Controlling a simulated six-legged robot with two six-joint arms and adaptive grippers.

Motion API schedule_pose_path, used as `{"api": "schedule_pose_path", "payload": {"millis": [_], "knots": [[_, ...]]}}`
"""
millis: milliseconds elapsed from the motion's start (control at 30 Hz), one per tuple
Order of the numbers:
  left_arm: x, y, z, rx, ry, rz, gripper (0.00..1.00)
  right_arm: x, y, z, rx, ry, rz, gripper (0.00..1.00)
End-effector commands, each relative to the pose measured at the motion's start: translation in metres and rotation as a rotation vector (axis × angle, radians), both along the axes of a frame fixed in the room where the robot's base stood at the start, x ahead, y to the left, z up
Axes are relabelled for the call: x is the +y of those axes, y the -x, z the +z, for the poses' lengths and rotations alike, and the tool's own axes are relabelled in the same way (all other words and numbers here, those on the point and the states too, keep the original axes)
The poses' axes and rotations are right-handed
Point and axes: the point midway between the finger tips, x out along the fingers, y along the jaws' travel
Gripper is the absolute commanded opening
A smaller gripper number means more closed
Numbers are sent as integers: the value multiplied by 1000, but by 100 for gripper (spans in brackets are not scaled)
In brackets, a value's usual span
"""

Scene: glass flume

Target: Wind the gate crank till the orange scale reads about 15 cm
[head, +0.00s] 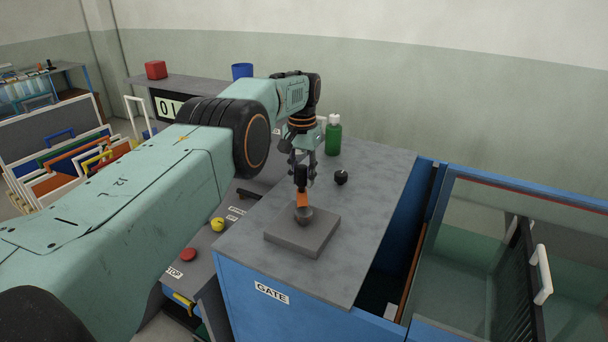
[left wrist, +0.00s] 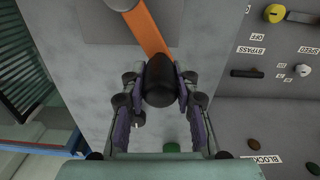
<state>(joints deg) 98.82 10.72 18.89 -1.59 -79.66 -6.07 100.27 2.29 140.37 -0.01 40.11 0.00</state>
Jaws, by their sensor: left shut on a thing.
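The gate crank has an orange arm (head: 302,201), which shows in the left wrist view too (left wrist: 150,32). The black crank handle (left wrist: 160,88) stands upright between the fingers of my left gripper (head: 301,170). The left gripper (left wrist: 160,78) is shut on this handle from above. I cannot make out the orange scale or its reading in either view. My right gripper is not in view.
The glass flume (head: 480,250) is at the right. A control panel (left wrist: 270,100) with knobs and a bypass lever lies at the left. The cabinet top's front right is clear.

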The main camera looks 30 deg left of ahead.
Motion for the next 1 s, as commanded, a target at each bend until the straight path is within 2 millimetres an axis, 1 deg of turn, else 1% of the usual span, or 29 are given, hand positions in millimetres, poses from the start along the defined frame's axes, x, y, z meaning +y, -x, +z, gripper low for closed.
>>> {"api": "schedule_pose_path", "payload": {"millis": [133, 467, 500, 733, 1000], "knots": [[2, 0, 2, -2, -5, 0, 0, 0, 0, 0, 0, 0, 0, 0], [-1, -1, 1, 0, -2, -1, 0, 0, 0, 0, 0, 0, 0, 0], [-1, -1, 1, 0, -2, -1, 32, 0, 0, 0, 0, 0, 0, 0], [-1, 0, 0, 1, -1, -1, 52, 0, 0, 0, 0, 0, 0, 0], [0, 0, 0, 2, -1, 0, 52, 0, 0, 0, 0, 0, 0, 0]]}}
